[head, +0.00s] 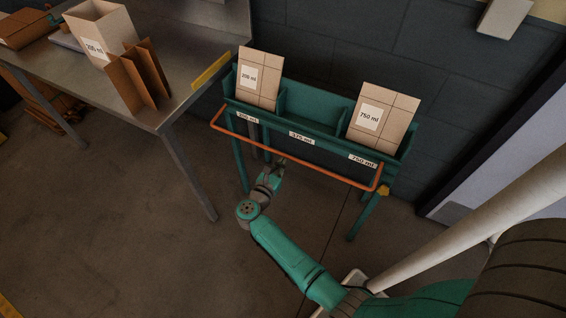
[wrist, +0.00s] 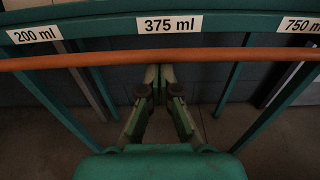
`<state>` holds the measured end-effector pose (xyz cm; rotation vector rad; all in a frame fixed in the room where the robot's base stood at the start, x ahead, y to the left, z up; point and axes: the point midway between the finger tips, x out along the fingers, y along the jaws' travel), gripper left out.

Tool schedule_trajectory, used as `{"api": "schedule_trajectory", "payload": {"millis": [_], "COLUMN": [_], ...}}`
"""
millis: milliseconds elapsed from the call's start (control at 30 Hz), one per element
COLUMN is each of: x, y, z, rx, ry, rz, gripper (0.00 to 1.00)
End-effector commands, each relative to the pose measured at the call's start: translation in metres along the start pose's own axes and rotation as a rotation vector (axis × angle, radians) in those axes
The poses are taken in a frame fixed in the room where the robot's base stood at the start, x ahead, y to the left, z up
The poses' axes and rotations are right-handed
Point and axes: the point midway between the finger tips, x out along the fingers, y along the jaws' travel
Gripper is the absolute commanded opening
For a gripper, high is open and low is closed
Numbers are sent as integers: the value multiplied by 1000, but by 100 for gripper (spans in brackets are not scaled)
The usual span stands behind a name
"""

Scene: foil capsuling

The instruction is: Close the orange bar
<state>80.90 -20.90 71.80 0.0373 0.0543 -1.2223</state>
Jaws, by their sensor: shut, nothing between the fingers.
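The orange bar (head: 297,158) runs across the front of a green rack, standing out a little from it and below its labels. In the wrist view the orange bar (wrist: 220,55) crosses the whole picture just under the labels. My gripper (head: 279,164) is shut and empty, close to the middle of the bar and below it. In the wrist view my gripper's fingertips (wrist: 159,70) are together just under the bar, below the 375 ml label. I cannot tell whether they touch the bar.
The green rack (head: 315,131) holds a 200 ml box (head: 260,80) at left and a 750 ml box (head: 382,118) at right; its middle bay looks empty. A metal table (head: 150,105) with cartons stands at left. The rack's legs flank my gripper. Open floor lies in front.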

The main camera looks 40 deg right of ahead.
Motion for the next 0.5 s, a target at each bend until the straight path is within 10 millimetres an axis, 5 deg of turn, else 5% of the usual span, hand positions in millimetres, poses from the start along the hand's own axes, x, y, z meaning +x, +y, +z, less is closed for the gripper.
{"api": "schedule_trajectory", "payload": {"millis": [500], "x": [-4], "y": [1], "z": [51], "rx": [10], "ry": [354], "rz": [1], "gripper": [0]}}
